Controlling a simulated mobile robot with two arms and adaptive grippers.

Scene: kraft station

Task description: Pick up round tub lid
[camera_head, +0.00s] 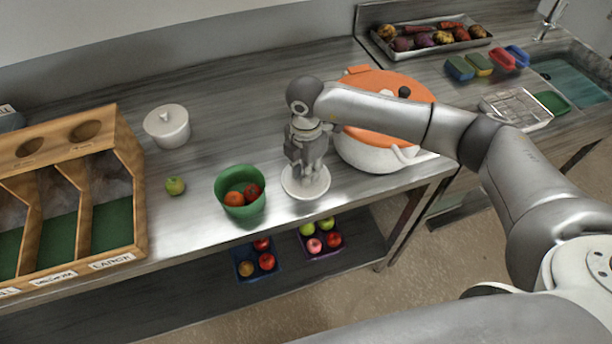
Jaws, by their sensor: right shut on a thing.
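A white round tub lid (316,186) is under my right gripper (306,172) near the front edge of the counter, right of the green bowl. The right gripper points down and is shut on the lid at its middle, hiding part of its top. I cannot tell whether the lid rests on the counter or is just above it. My left gripper is not in view.
A green bowl (232,207) with red and orange fruit stands left of the lid. A large white pot (365,155) with an orange lid (388,117) stands close on the right. A green apple (175,186), a white lidded pot (172,131) and a wooden bin (130,162) are farther left.

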